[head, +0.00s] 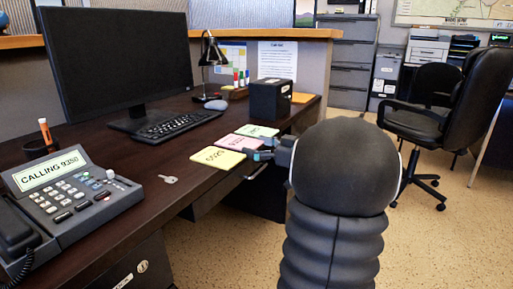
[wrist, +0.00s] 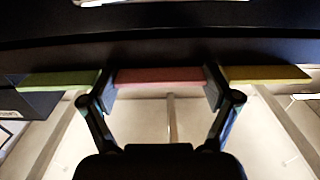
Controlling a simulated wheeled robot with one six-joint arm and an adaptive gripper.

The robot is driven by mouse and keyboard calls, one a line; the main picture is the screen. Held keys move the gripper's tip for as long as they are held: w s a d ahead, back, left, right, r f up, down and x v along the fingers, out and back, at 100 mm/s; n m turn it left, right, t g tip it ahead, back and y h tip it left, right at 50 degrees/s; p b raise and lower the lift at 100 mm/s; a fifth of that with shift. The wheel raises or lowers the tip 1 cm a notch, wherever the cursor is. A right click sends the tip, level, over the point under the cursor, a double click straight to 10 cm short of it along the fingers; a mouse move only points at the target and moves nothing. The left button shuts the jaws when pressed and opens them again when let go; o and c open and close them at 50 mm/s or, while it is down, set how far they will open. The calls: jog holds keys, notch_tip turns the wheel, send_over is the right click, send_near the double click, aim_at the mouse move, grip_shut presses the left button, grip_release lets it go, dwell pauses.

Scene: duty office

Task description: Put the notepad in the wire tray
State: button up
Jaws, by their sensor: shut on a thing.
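Three flat notepads lie in a row along the desk's front edge: a yellow one with writing (head: 218,157), a pink one (head: 234,142) and a green one (head: 257,130). My gripper (head: 263,154) is at the desk edge, shut on the pink notepad. In the wrist view the fingers (wrist: 159,90) stand at either end of the pink pad (wrist: 160,75), with the green pad (wrist: 58,79) at left and the yellow pad (wrist: 265,73) at right. I cannot make out a wire tray in either view.
A black box (head: 270,99) stands behind the notepads. A keyboard (head: 178,124), monitor (head: 115,58), lamp (head: 207,65), key (head: 168,179) and desk phone (head: 72,195) are also on the desk. A black office chair (head: 450,120) stands on the open floor at right.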

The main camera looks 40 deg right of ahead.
jog(key=o, duration=0.8)
jog(key=p, duration=0.2)
jog(key=shift+r+p, duration=0.25)
jog(key=shift+p, duration=0.15)
jog(key=b+v, duration=0.2)
jog(key=v, duration=1.2)
jog(key=w+a+f+g, duration=0.1)
jog(key=a+f+g, duration=0.1)
jog(key=a, duration=0.6)
jog(key=w+a+f+m+g+y, duration=0.1)
jog(key=a+f+g, duration=0.1)
jog(key=a+g, duration=0.2)
jog(key=w+a+f+g, duration=0.1)
jog(key=a+f+g, duration=0.1)
jog(key=a, duration=0.9)
jog(key=shift+a+f+g, duration=0.1)
jog(key=shift+a+g, duration=0.25)
jog(key=shift+g, duration=0.15)
jog(key=s+a+f+m+h, duration=0.1)
jog(key=s+a+f+h, duration=0.1)
jog(key=s+a, duration=0.2)
jog(key=s+a+f+m+g+h, duration=0.1)
jog(key=s+a+f+h, duration=0.1)
jog(key=s+a+h, duration=0.1)
jog(key=s+a+f+m+g+h, duration=0.1)
jog(key=s+a+f+h, duration=0.1)
jog(key=s+a, duration=0.3)
jog(key=shift+s+a+h, duration=0.2)
jog(key=shift+s+h, duration=0.05)
jog(key=shift+h, duration=0.15)
